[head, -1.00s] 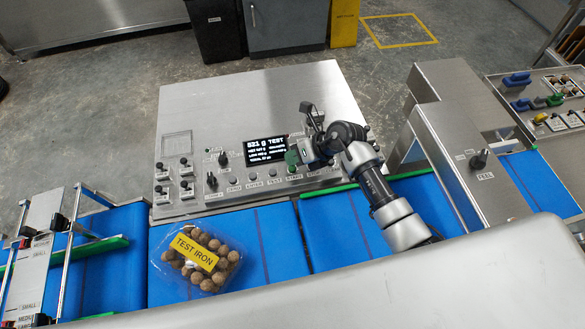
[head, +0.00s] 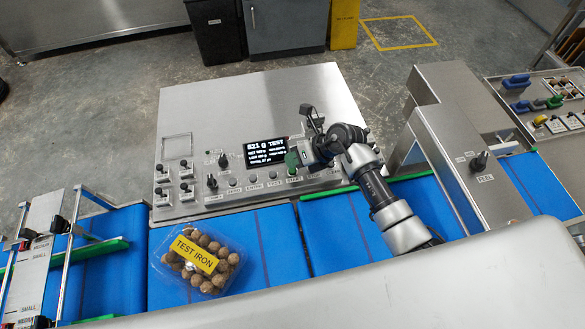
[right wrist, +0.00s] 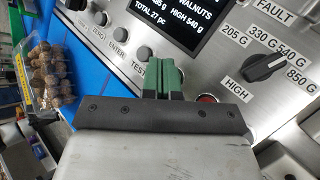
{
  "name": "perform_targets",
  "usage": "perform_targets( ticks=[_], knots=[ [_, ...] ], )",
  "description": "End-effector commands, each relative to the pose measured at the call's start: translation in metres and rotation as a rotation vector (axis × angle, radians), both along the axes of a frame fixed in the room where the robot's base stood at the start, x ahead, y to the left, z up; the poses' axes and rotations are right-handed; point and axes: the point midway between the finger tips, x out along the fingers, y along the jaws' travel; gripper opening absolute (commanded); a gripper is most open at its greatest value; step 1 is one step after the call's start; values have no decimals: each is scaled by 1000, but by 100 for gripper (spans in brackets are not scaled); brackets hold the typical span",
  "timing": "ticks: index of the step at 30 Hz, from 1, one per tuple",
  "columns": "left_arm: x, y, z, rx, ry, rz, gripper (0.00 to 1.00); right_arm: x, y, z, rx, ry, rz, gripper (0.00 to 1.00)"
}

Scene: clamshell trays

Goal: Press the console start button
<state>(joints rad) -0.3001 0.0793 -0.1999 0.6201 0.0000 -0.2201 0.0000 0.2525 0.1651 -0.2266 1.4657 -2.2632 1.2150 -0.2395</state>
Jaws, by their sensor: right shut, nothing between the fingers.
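The console (head: 335,90) is a tilted steel panel with a lit display and a row of push buttons near its front edge. The START label (head: 294,179) shows in the head view, just below my right gripper's green fingertips (head: 291,161). The fingertips are shut and empty, and they point down at the panel at the start button's place. They hide most or all of that button, so I cannot tell whether they touch it. In the right wrist view the shut green fingers (right wrist: 162,76) stand just right of the TEST label. My left gripper is not in view.
The display (head: 265,153) reads TEST. A clear clamshell (head: 158,262) of walnuts labelled TEST IRON lies on the blue belt (head: 268,240). A rotary knob (right wrist: 264,67) and a red button (right wrist: 207,99) are right of the fingers. A steel housing (head: 450,125) stands to the right.

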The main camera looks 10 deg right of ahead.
Motion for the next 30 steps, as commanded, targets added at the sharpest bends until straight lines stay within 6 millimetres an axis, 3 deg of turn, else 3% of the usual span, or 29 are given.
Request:
perform_targets(
  ticks=[30],
  knots=[
    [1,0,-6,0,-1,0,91,0,0,-8,-1,0,1,0]
  ],
)
